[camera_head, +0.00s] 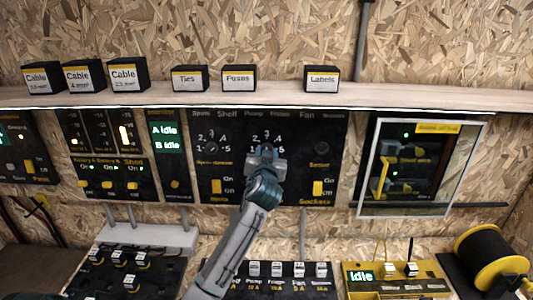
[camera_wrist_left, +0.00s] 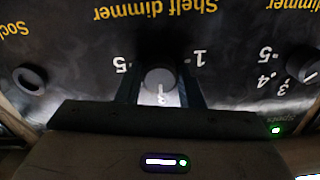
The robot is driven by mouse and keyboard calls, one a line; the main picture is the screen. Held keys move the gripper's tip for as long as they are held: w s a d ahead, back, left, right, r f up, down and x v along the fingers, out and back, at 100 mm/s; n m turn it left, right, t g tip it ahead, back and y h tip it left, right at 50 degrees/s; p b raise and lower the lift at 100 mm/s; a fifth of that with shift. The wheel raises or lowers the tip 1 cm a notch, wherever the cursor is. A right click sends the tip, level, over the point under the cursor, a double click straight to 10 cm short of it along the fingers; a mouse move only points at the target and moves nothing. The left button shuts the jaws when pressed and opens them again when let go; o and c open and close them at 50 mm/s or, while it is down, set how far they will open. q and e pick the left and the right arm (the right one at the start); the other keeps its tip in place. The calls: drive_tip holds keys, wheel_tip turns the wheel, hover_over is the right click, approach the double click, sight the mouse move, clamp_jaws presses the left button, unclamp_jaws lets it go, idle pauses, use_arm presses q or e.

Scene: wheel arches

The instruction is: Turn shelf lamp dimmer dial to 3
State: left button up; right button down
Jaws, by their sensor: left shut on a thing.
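The shelf dimmer dial (camera_wrist_left: 160,77) is a round grey knob in the wrist view, under the upside-down label "Shelf dimmer" (camera_wrist_left: 155,9). My left gripper (camera_wrist_left: 160,92) is shut on it, one finger on each side. The dial's pointer cannot be made out. In the head view my left gripper (camera_head: 265,158) is against the black panel (camera_head: 231,125) and covers most of the dial; the numbers 2, 3 and 4 show above it. My right gripper is not in view.
A similar numbered dial (camera_head: 210,148) is to the left and another knob (camera_head: 321,148) to the right. Yellow rocker switches (camera_head: 318,187) sit below. A wooden shelf (camera_head: 420,100) with labelled boxes runs above. A framed glass-fronted box (camera_head: 418,165) is at the right.

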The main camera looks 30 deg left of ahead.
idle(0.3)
use_arm(q)
drive_tip(key=o, duration=1)
drive_tip(key=b+v, duration=0.4)
drive_tip(key=v, duration=0.7)
drive_tip(key=shift+w+f, duration=0.1)
